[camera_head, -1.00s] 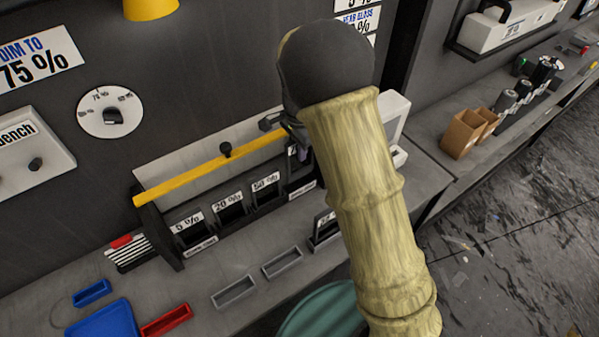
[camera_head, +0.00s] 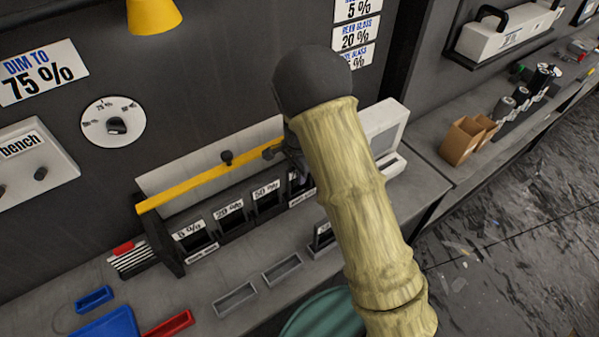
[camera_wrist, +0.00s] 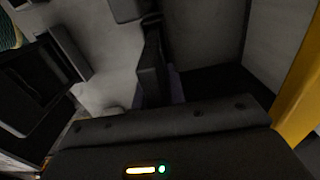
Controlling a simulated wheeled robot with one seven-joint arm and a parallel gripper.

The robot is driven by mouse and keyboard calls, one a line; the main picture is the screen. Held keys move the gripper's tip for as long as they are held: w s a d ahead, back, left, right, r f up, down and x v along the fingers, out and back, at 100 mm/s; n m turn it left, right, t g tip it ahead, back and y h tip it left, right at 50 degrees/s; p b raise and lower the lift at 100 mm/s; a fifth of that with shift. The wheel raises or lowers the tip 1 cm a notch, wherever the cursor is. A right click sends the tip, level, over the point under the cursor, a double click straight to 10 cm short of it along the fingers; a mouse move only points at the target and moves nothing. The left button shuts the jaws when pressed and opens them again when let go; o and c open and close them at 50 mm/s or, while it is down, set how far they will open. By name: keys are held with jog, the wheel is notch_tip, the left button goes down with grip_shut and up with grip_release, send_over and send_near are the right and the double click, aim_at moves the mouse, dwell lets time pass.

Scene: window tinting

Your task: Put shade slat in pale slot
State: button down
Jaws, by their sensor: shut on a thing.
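A rack with a yellow bar (camera_head: 205,182) stands at the bench's back. Its dark slots are labelled 5 % (camera_head: 190,230), 20 % (camera_head: 229,208) and 50 % (camera_head: 266,189). A further slot at the rack's right end (camera_head: 300,184) is partly hidden by my arm; its label is unreadable. My gripper (camera_head: 288,152) is at that right end, mostly hidden behind my arm. In the wrist view, its dark fingers (camera_wrist: 151,75) are shut on a thin pale-lilac piece (camera_wrist: 176,86), seemingly the shade slat, mostly hidden. I cannot tell whether it is inside a slot.
A striped stack (camera_head: 130,259) sits left of the rack. A white box (camera_head: 385,128) stands right of my arm.

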jog(key=c, duration=1.5)
grip_release()
jog(key=shift+f, duration=0.1)
jog(key=shift+o, duration=0.2)
notch_tip(320, 180, up, 12)
jog(key=shift+r+b, duration=0.15)
jog(key=shift+b, duration=0.7)
